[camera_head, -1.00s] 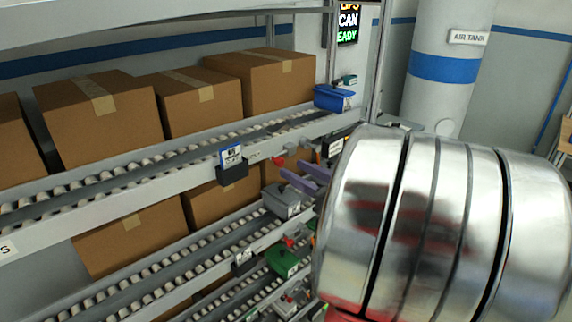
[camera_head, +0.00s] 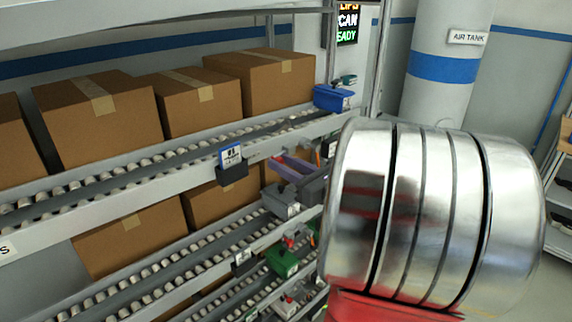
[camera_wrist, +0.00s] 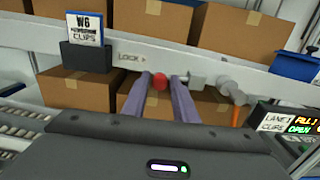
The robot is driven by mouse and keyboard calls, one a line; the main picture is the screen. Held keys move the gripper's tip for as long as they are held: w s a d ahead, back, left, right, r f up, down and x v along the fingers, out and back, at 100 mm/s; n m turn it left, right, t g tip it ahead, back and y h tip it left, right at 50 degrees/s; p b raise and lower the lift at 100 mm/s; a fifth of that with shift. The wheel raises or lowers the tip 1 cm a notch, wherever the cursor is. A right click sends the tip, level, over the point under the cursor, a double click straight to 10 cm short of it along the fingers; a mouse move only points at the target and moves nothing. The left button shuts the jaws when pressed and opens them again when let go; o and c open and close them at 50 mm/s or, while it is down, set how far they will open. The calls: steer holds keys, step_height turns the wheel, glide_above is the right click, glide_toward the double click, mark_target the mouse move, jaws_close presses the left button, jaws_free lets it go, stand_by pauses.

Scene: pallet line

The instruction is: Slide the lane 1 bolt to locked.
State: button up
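The lane 1 bolt shows in the wrist view as a red knob (camera_wrist: 160,82) on the front rail, with a grey block (camera_wrist: 196,79) to its right. A LOCK label with a right-pointing arrow (camera_wrist: 131,57) is left of the knob. My gripper (camera_wrist: 160,78) is open, its purple fingers on either side of the knob. I cannot tell whether either finger touches it. A lane 1 sign (camera_wrist: 288,125) shows OPEN in green.
A dark holder with a clips card (camera_wrist: 86,42) sits on the rail left of my gripper. A grey fitting with an orange tip (camera_wrist: 236,100) hangs to the right. Boxes (camera_head: 203,104) fill the lane behind.

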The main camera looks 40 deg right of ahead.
jaws_close()
